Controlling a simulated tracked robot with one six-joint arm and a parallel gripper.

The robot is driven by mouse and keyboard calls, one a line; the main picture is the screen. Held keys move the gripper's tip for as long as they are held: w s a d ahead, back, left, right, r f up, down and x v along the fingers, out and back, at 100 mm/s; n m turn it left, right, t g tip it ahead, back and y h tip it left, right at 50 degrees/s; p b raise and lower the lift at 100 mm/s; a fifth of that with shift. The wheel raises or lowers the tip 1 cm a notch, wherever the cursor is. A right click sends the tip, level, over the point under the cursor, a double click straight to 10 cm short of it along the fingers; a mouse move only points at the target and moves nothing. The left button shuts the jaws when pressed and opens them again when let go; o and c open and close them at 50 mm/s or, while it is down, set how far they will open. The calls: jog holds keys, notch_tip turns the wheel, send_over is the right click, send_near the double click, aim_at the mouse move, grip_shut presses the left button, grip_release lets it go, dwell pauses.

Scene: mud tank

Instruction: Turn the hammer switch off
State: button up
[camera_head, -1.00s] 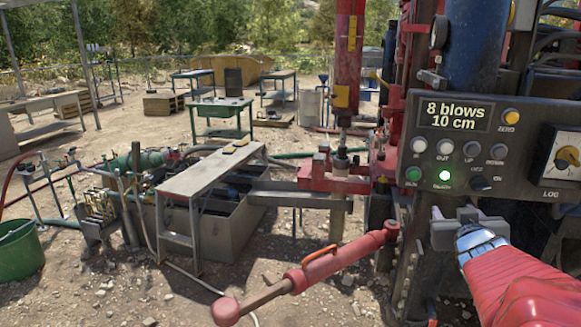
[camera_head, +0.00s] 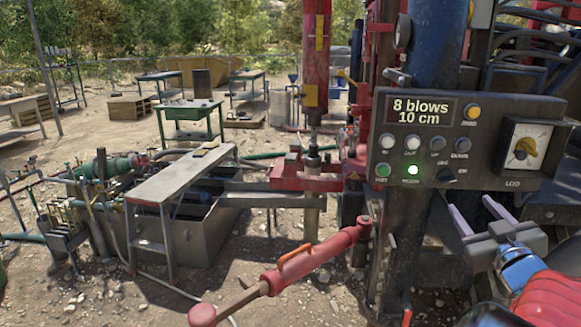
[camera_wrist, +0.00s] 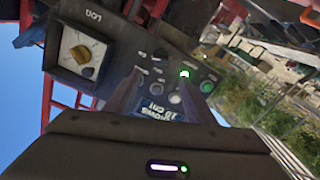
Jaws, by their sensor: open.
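The dark control panel (camera_head: 465,140) is at the right in the head view. Its small black switch (camera_head: 446,175) sits at the lower right of the button rows, beside a faint OFF/ON marking; its exact setting is too small to tell. The display (camera_head: 421,111) reads "8 blows 10 cm". My gripper (camera_head: 469,203) is open and empty, just below the panel's lower edge. The wrist view shows the panel upside down beyond the fingers (camera_wrist: 155,72), and the switch is hard to make out there.
A dial marked LOG (camera_head: 524,146) is at the panel's right end. The red hammer column (camera_head: 316,60) and a red cylinder with an orange handle (camera_head: 315,255) stand to the left. Hoses (camera_head: 530,50) hang above the panel. A grey bench (camera_head: 180,175) is farther left.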

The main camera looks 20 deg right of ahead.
aim_at(449, 181)
jog(key=x, duration=1.4)
jog(key=shift+a, duration=0.1)
jog(key=shift+c, duration=0.4)
jog(key=c, duration=0.9)
